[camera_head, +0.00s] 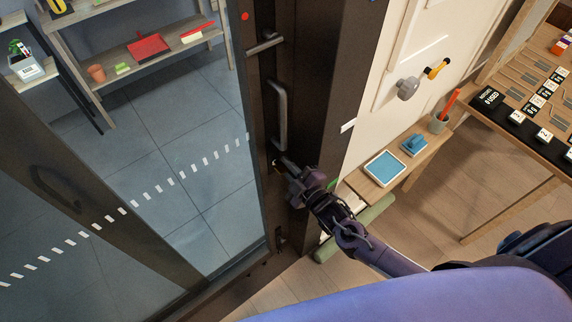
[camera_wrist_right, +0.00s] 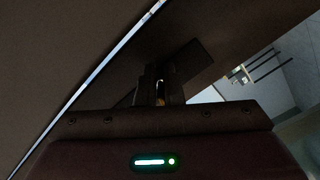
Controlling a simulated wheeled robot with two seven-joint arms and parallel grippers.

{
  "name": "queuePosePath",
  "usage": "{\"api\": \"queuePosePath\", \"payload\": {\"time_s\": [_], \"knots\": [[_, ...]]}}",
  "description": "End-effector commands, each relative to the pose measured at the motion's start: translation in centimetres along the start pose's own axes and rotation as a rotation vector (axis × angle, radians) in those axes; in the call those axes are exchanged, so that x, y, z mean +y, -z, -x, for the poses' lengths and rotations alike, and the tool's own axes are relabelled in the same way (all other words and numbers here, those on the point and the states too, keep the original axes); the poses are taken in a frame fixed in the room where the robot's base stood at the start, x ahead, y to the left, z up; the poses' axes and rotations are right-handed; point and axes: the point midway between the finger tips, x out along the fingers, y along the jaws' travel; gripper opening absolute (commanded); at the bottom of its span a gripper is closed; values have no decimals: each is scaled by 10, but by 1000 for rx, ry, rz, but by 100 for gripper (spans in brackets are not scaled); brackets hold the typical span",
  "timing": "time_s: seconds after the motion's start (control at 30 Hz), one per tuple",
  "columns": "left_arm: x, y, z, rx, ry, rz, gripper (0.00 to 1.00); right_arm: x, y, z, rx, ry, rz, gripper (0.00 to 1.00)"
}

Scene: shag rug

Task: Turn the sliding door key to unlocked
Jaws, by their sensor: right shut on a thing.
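The sliding door (camera_head: 258,130) has a dark brown frame around glass, with a vertical grey pull handle (camera_head: 280,115) on its stile. My right gripper (camera_head: 280,166) is against this stile, just below the pull handle. In the right wrist view its fingers (camera_wrist_right: 160,86) are close together, with a small brass-coloured piece between them. This appears to be the key (camera_wrist_right: 160,91), mostly hidden by the fingers; its turned angle cannot be made out. My left gripper is not in view.
A grey bar (camera_head: 265,44) projects from the stile above the handle, and a red dot (camera_head: 244,16) is higher up. To the right are a low bench with a blue tray (camera_head: 385,168), a wall knob (camera_head: 407,88) and a wooden table (camera_head: 540,110). Shelves stand behind the glass.

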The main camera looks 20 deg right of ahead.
Motion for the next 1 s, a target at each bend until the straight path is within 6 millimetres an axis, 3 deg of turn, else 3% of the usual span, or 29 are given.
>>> {"api": "queuePosePath", "payload": {"time_s": [0.03, 0.67, 0.7, 0.83, 1.0], "knots": [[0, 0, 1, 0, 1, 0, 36, -5, 21, -1, 47, 6, -22, 0], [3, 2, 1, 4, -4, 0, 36, -6, 22, -2, 48, 6, -22, 0], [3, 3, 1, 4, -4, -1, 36, -6, 22, -2, 48, 6, -22, 9], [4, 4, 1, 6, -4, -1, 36, -6, 22, -2, 48, 6, -22, 26], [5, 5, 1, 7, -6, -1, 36, -6, 18, -1, 40, 6, -17, 27]]}}
